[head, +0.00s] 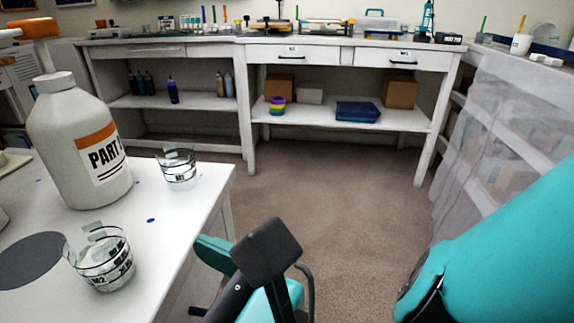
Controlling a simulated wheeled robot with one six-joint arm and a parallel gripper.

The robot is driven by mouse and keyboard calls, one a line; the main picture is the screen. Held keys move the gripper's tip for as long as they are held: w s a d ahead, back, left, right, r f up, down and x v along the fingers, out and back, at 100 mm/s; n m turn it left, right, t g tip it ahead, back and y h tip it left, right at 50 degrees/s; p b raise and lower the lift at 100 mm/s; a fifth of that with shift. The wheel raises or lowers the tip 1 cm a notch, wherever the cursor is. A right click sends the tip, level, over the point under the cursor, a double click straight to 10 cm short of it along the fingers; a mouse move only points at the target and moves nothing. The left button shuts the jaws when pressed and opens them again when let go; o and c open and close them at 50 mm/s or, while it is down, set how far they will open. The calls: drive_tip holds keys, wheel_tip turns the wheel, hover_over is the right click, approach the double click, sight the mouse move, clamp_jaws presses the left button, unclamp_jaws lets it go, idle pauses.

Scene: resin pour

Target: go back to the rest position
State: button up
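My gripper (238,262), at the end of my teal and black arm, is low in the middle of the head view. It is over the floor, just right of the white table's edge, and appears apart from everything. Its fingers are mostly hidden behind a black block, so I cannot tell whether it is open or shut. I see nothing held in it. A teal link of my arm fills the lower right.
A white table (185,225) at left bears a large labelled bottle (75,140), a clear cup (178,166) near the corner and a clear M2 cup (102,262). A cluttered workbench (220,40) spans the back. Sheeted shelves (500,130) stand at right. The carpet between is clear.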

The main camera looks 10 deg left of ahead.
drive_tip(key=w+d+f+n+g+h, duration=0.15)
drive_tip(key=w+d+n+h, duration=0.4)
drive_tip(key=d+n, duration=0.8)
drive_tip(key=w+d+f+n+g+h, duration=0.1)
drive_tip(key=w+d+n+g+h, duration=0.1)
drive_tip(key=d+n+h, duration=0.9)
drive_tip(key=d+r+n+y+p, duration=0.1)
drive_tip(key=d+r+p, duration=0.1)
drive_tip(key=r+p, duration=1.1)
drive_tip(key=d+r+n+y+p, duration=0.1)
drive_tip(key=d+r+y+p, duration=0.1)
drive_tip(key=r+p, duration=1.1)
drive_tip(key=shift+s+r+p, duration=0.25)
drive_tip(key=shift+r+p, duration=0.05)
drive_tip(key=shift+r, duration=0.2)
drive_tip(key=shift+g, duration=0.25)
drive_tip(key=shift+c, duration=0.3)
